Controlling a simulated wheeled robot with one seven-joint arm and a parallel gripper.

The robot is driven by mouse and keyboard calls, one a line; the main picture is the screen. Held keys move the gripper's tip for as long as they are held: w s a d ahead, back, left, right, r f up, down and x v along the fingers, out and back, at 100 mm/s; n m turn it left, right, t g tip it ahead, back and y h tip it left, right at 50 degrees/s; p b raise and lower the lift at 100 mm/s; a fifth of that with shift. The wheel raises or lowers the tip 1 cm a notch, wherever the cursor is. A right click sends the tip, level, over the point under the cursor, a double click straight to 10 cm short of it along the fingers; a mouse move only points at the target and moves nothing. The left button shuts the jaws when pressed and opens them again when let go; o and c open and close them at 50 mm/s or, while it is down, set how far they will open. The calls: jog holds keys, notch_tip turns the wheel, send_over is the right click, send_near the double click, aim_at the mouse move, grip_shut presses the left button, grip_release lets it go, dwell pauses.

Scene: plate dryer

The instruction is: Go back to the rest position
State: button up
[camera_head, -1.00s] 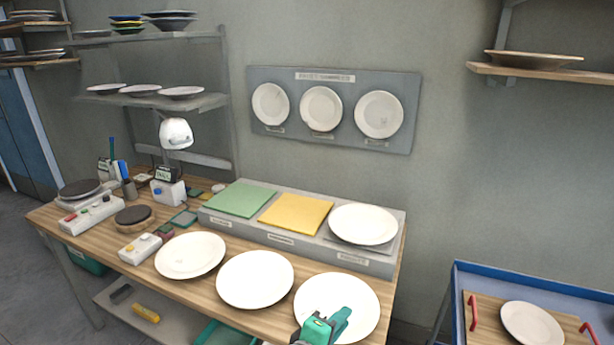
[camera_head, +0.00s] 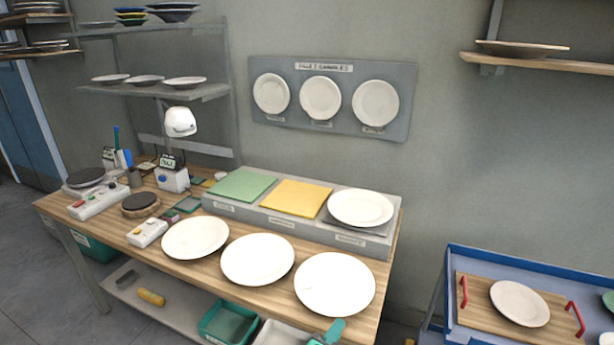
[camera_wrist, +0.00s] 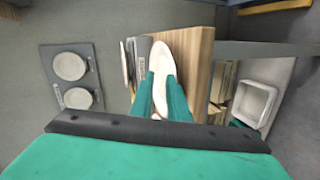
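My gripper (camera_head: 332,332) shows only in part at the bottom edge of the head view, in front of the table's front edge. In the wrist view its two teal fingers (camera_wrist: 161,76) stand apart with a gap between them. A white plate on the wooden table shows through and beyond that gap, and I see nothing gripped. The right front plate (camera_head: 335,284) lies flat on the table (camera_head: 180,262), beside the middle plate (camera_head: 257,259) and the left plate (camera_head: 195,237). Another plate (camera_head: 361,207) sits on the right pad of the grey stand.
The grey stand (camera_head: 300,228) also has a green pad (camera_head: 241,185) and a yellow pad (camera_head: 294,198). A blue cart (camera_head: 520,263) with a plate on a red-handled tray stands at the right. Bins (camera_head: 228,325) sit below the table. A wall shelf (camera_head: 520,60) is at upper right.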

jog(key=s+a+f+m+t+y, duration=0.1)
jog(key=s+a+f+y, duration=0.15)
jog(key=s+f, duration=0.5)
jog(key=s+a+f+m+t+y, duration=0.1)
jog(key=s+a+f+m+y, duration=0.15)
jog(key=s+f, duration=0.45)
jog(key=s+r+m, duration=0.2)
jog(key=s+m, duration=0.1)
jog(key=s, duration=0.7)
jog(key=s+a+r+m+t+y, duration=0.1)
jog(key=s+m, duration=0.3)
jog(key=s, duration=0.6)
jog(key=shift+s+a+r+y, duration=0.2)
jog(key=shift+r+y, duration=0.1)
jog(key=shift+r, duration=0.25)
